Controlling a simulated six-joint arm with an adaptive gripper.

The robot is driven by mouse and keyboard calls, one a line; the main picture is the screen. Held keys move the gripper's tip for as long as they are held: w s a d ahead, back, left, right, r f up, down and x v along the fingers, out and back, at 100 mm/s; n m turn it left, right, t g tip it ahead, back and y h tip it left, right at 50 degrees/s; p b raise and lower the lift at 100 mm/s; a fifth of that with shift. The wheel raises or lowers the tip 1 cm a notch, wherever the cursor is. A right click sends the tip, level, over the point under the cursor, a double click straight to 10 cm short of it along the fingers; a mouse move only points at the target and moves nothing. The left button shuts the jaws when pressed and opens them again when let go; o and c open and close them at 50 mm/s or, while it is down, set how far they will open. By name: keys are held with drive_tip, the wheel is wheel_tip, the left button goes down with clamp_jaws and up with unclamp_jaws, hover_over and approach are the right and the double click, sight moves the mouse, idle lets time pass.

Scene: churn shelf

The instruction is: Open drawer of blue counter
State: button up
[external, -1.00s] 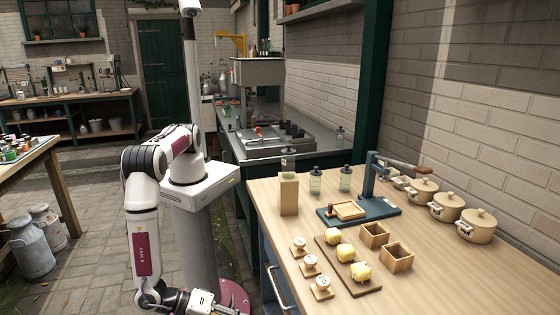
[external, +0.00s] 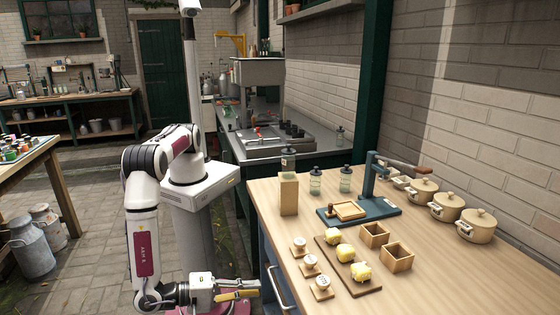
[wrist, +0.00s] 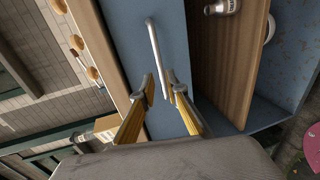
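The blue counter (external: 262,262) with its wooden top stands at the right in the external view. The drawer's pale bar handle (external: 281,288) sits on its blue front, near the picture's bottom edge. In the wrist view the blue drawer front (wrist: 175,30) fills the upper middle, and the handle (wrist: 155,50) runs along it. My gripper (external: 258,289) is just left of the handle in the external view. In the wrist view my gripper (wrist: 160,82) has its two yellow fingers apart, with the handle's lower end near the gap between the tips. Contact cannot be told.
On the counter top are stamps (external: 310,263), a board with butter (external: 345,254), small wooden boxes (external: 397,258) and pots (external: 477,226).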

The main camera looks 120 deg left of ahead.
sight(274, 286)
drive_tip(key=shift+x, duration=3.8)
clamp_jaws()
drive_tip(key=shift+s+d, duration=0.15)
drive_tip(key=f+v, duration=0.2)
drive_tip(key=v, duration=1.1)
drive_tip(key=f+v, duration=0.3)
drive_tip(key=v, duration=1)
drive_tip(key=shift+s+d+f, duration=0.25)
drive_tip(key=shift+s+d, duration=0.2)
unclamp_jaws()
